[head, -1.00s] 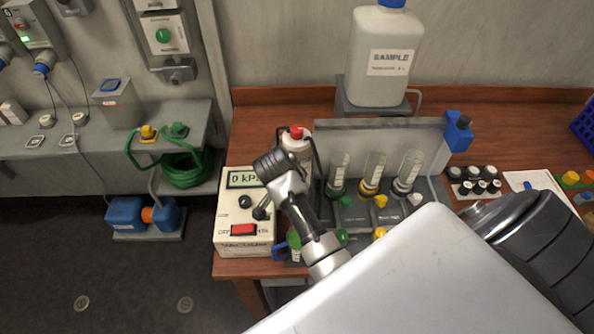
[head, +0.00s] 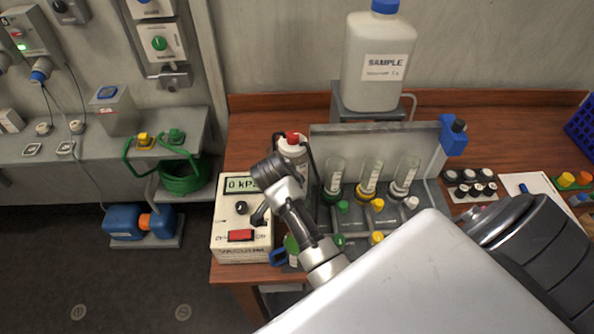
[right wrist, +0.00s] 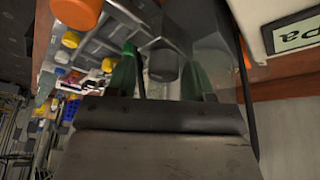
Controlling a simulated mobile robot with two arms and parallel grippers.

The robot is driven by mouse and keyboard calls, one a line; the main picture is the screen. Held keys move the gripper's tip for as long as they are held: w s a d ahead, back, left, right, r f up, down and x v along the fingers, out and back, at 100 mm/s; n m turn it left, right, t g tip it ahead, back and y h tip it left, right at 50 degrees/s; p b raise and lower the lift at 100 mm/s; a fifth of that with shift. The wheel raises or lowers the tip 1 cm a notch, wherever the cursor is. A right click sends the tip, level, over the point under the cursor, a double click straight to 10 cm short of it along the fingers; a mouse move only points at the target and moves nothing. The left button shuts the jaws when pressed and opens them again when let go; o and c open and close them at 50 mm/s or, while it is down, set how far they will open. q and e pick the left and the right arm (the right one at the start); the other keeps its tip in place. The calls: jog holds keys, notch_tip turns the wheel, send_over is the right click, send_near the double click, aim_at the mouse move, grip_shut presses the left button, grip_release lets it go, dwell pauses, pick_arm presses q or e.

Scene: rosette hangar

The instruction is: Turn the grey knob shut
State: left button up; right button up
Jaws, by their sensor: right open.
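A pale grey knob (head: 411,203) sits on the front of the filter rack (head: 322,205), right of a yellow knob and a green one. The lower knob on that side is hidden behind a white panel. My right gripper (head: 261,215) is beside the vacuum box's right side, left of the rack, well apart from this knob. In the right wrist view the right gripper (right wrist: 161,75) is open. A dark grey cylinder (right wrist: 163,66) shows between its fingers; I cannot tell what it belongs to or whether they touch. My left gripper is not in view.
The vacuum box (head: 243,225) reads 0 kPa. A red-capped white bottle (head: 293,152) stands behind my right wrist. A sample jug (head: 377,62) stands behind the rack. Small dark-capped vials (head: 470,183) stand to the right. The bench's back left is clear.

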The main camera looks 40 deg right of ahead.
jog(key=shift+w, duration=0.1)
